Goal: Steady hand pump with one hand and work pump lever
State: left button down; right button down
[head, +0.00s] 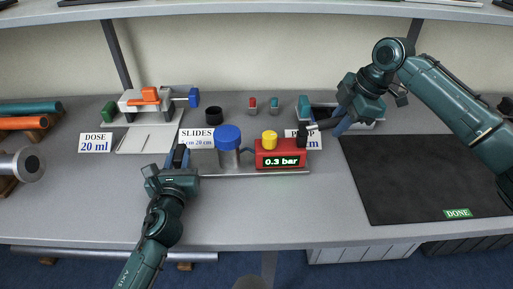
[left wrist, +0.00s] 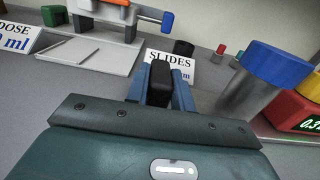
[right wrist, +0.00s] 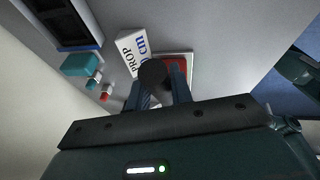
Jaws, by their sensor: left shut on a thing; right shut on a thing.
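The hand pump has a red box (head: 285,154) reading 0.3 bar, a yellow knob (head: 269,139) and a grey cylinder with a blue cap (head: 228,136), all on a thin base plate. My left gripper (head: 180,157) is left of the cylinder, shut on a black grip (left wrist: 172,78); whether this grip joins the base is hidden. My right gripper (head: 318,127) reaches in from the right, shut on the black knob of the pump lever (head: 302,137), at the right end of the red box. The knob also shows in the right wrist view (right wrist: 152,74).
Signs for dose (head: 95,143), slides (head: 197,137) and prop stand behind, the prop sign partly hidden. A dark mat (head: 410,180) marked DONE lies at right. An orange-clamped fixture (head: 145,100) stands back left, pipes (head: 25,115) far left. The front table is clear.

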jog(key=shift+f+y, duration=0.4)
jog(key=shift+f, duration=0.1)
jog(key=shift+f+y, duration=0.35)
jog(key=shift+y, duration=0.25)
jog(key=shift+r, duration=0.1)
jog(key=shift+a+r+h, duration=0.25)
jog(key=shift+r+h, duration=0.75)
jog(key=shift+h, duration=0.1)
jog(key=shift+r+h, duration=0.2)
jog(key=shift+h, duration=0.4)
pick_arm(q)
jog(key=shift+d, duration=0.1)
